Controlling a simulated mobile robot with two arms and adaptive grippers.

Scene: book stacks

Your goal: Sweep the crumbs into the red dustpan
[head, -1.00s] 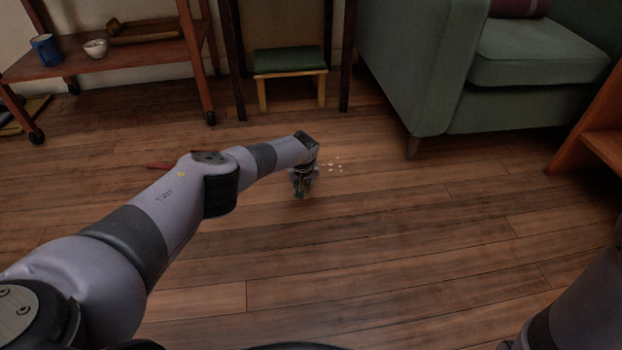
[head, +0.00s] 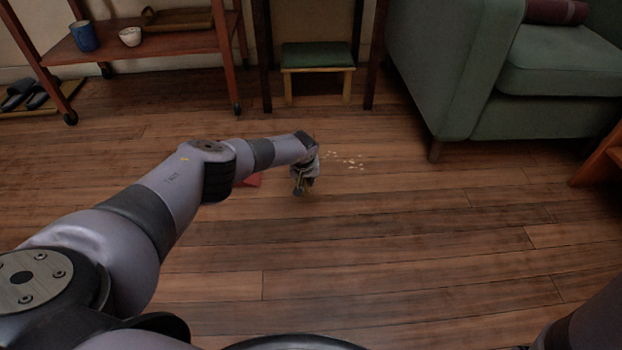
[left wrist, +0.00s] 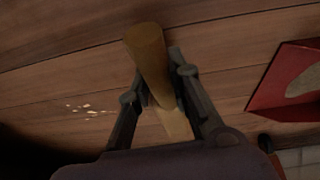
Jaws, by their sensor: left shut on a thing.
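My left gripper (head: 303,184) is shut on a pale wooden handle (left wrist: 150,62), low over the floor. What is at the handle's far end is hard to make out. Pale crumbs (head: 348,160) lie scattered on the floorboards just right of this gripper in the head view; they also show at the left in the left wrist view (left wrist: 88,110). The red dustpan (head: 252,181) lies on the floor left of the gripper, mostly hidden behind my left arm. Its red rim and greyish inside show at the right in the left wrist view (left wrist: 264,96). My right gripper is out of view.
A green armchair (head: 455,90) stands at the back right. A small stool (head: 318,57) with a green seat is at the back. A wooden shelf cart (head: 150,50) with a blue cup (head: 83,36) and white bowl (head: 130,37) stands at the back left. The front floor is clear.

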